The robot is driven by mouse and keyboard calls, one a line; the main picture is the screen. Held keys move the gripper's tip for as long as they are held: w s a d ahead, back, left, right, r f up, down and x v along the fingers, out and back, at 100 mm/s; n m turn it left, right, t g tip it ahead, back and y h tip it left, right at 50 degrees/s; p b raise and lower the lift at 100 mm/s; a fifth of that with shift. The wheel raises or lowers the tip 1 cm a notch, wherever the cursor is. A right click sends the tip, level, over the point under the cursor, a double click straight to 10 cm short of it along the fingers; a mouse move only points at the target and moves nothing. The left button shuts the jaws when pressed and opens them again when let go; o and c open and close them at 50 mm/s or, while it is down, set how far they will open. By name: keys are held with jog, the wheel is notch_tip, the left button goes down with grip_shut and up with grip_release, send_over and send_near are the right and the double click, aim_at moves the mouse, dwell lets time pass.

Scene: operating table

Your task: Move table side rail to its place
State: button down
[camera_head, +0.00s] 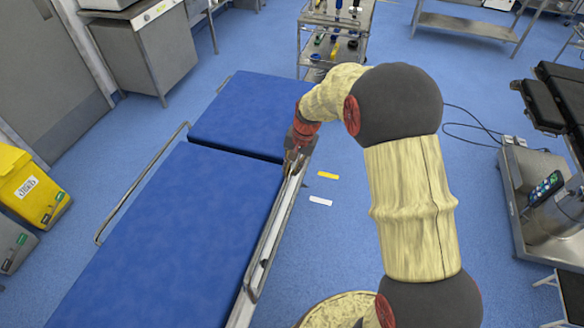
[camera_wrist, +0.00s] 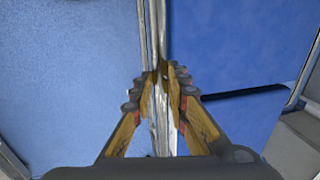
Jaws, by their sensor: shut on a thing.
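The table side rail (camera_head: 270,245) is a long grey metal bar along the right edge of the blue-padded table (camera_head: 180,225) in the head view. My gripper (camera_head: 297,155) is at the rail's far end, beside the gap between the two blue pads. In the wrist view my gripper (camera_wrist: 164,72) has its yellow-brown fingers closed around the rail (camera_wrist: 159,115), which runs up between them. The fingers hide part of the rail. I cannot tell whether the rail rests on the table frame or hangs just beside it.
Another metal rail (camera_head: 140,190) stands along the table's left side. A shelved cart (camera_head: 335,35) is beyond the table. A black-padded table (camera_head: 560,95) is at the right. A yellow strip (camera_head: 328,175) and a white strip (camera_head: 321,201) lie on open blue floor.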

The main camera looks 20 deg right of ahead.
aim_at(292, 205)
notch_tip(292, 205, down, 22)
jog(key=b, duration=0.8)
jog(key=shift+s+f, duration=0.15)
jog(key=shift+f, duration=0.1)
jog(key=c, duration=2)
grip_release()
jog(key=shift+f, duration=0.1)
jog(key=shift+o, duration=1.4)
jog(key=shift+r, duration=0.2)
